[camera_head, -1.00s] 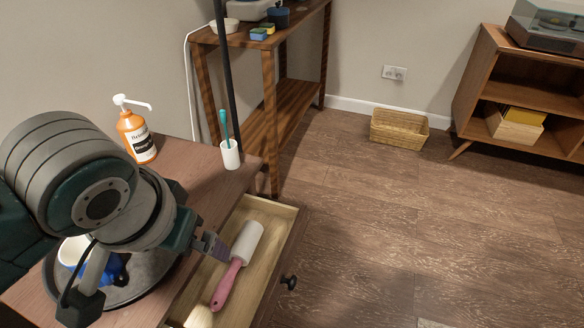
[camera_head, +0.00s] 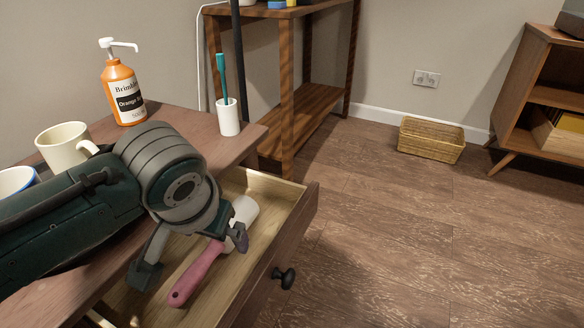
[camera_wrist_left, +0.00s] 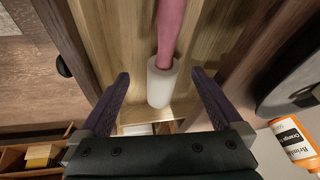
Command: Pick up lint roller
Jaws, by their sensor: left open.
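The lint roller lies in the open drawer (camera_head: 300,212) of the wooden cabinet. Its pink handle (camera_head: 196,272) points toward the front left and its white roll (camera_head: 244,209) toward the back right. My left gripper (camera_head: 238,236) is over the drawer at the roller and partly covers it. In the left wrist view the open fingers (camera_wrist_left: 160,78) stand on either side of the white roll (camera_wrist_left: 161,86), with gaps on both sides. The pink handle (camera_wrist_left: 171,25) runs away to the top edge. No grip shows. My right gripper is out of view.
On the cabinet top stand an orange pump bottle (camera_head: 124,92), a white cup with a teal brush (camera_head: 228,118), a cream mug (camera_head: 66,147) and a white-and-blue vessel (camera_head: 14,180). The drawer front has a dark knob (camera_head: 284,277). A shelf (camera_head: 290,110) stands behind.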

